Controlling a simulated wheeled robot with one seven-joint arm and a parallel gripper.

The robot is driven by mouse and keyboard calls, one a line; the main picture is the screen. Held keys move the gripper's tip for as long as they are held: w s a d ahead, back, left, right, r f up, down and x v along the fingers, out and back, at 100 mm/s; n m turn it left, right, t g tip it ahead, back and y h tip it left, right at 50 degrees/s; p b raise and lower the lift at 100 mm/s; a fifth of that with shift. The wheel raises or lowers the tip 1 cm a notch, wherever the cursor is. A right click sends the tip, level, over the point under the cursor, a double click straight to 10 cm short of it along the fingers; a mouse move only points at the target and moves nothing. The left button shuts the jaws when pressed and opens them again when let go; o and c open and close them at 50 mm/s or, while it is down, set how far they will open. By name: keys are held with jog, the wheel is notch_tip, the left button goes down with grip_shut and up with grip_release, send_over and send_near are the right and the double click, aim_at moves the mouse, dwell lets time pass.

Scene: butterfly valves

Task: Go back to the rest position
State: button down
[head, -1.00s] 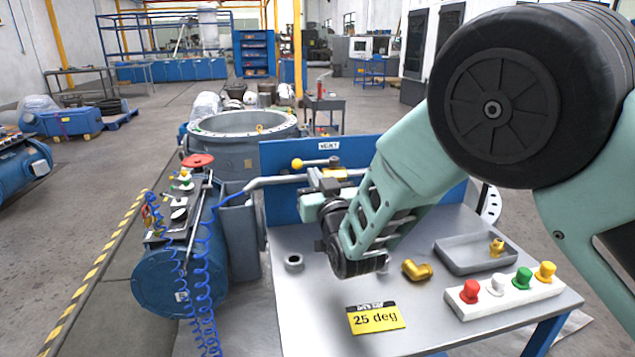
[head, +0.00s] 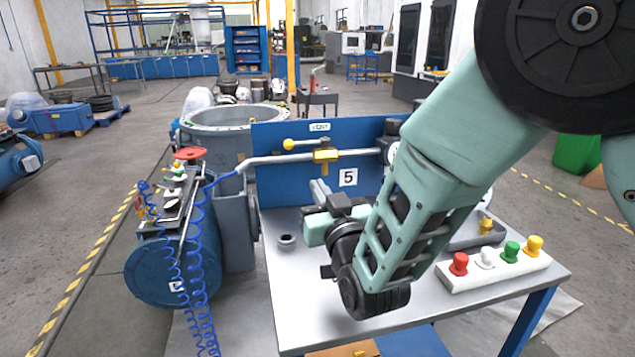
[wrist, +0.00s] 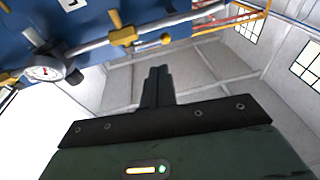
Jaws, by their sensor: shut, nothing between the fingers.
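My gripper (head: 318,188) is in front of the blue panel (head: 272,185) and above the grey table, partly hidden by my wrist. In the wrist view its two dark fingers (wrist: 157,75) are together with nothing between them. A yellow valve (head: 325,155) sits on the grey pipe along the panel, with a lever ending in a yellow knob (head: 288,144). The wrist view also shows the yellow valve (wrist: 123,36), apart from the fingers, and a round gauge (wrist: 44,72) on the pipe.
The table (head: 315,315) carries a small grey ring (head: 287,242), a tray partly behind my arm, and a white box (head: 495,272) with coloured buttons.

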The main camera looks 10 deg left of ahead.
jog(key=s+d+g+h+p, duration=0.2)
jog(key=s+d+g, duration=0.4)
jog(key=s, duration=0.4)
jog(key=s+d+n+g+h+p, duration=0.1)
jog(key=s+d+g+h+p, duration=0.1)
jog(key=s+d+g, duration=0.4)
jog(key=s+d+n+g+h+p, duration=0.1)
jog(key=s+d+g+h, duration=0.3)
jog(key=s, duration=1)
jog(key=d+g+p, duration=0.1)
jog(key=d+g, duration=0.1)
jog(key=d, duration=0.1)
jog(key=shift+s+d, duration=0.3)
jog(key=shift+d, duration=0.1)
